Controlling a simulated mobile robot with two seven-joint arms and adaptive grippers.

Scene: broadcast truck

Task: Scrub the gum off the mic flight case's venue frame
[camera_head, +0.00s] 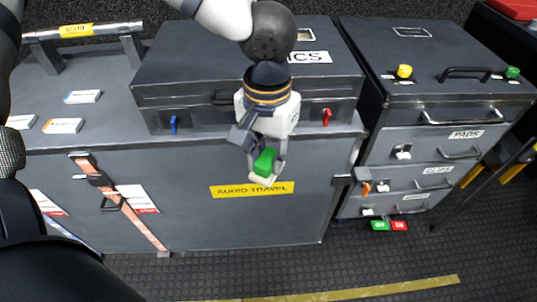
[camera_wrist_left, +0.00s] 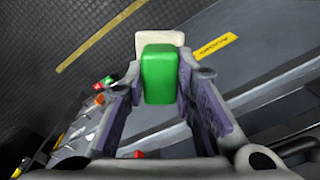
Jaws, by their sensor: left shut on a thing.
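My left gripper (camera_head: 264,168) is shut on a green block with a cream part (camera_head: 264,161), likely the scrubber. The block also shows between the fingers in the left wrist view (camera_wrist_left: 160,75), with its cream end beyond the green part. My right gripper is not in view.
A drawer unit (camera_head: 432,112) with handles and yellow and green knobs stands at the right. An orange strap (camera_head: 130,215) crosses the large case's front. The dark floor in front is mostly clear.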

